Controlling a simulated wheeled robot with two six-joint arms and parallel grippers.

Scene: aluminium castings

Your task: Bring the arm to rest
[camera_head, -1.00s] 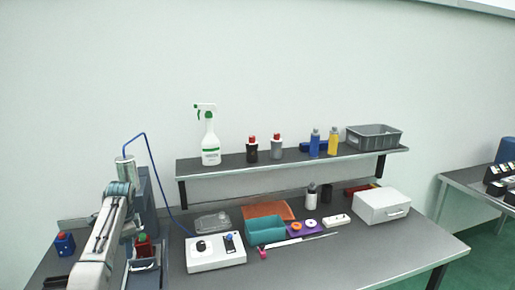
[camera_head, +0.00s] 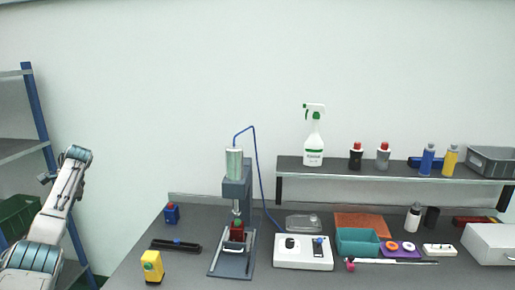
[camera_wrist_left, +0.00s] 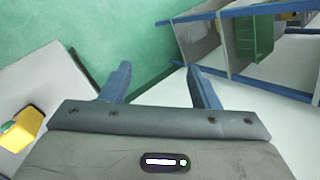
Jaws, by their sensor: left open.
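My left arm comes in at the lower left of the head view, beside the table's left end; its gripper cannot be made out there. In the left wrist view my left gripper (camera_wrist_left: 160,85) is open, with two blue fingers apart and nothing between them. Below it in that view are green floor and a pale wall or floor area. My right gripper is in neither view.
The workbench (camera_head: 190,270) holds a press (camera_head: 236,190), a yellow object (camera_head: 152,266), a black bar (camera_head: 176,246), a white control box (camera_head: 303,252) and a teal bin (camera_head: 358,242). A blue-framed shelf rack (camera_head: 37,115) stands at far left, also seen in the wrist view (camera_wrist_left: 225,45).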

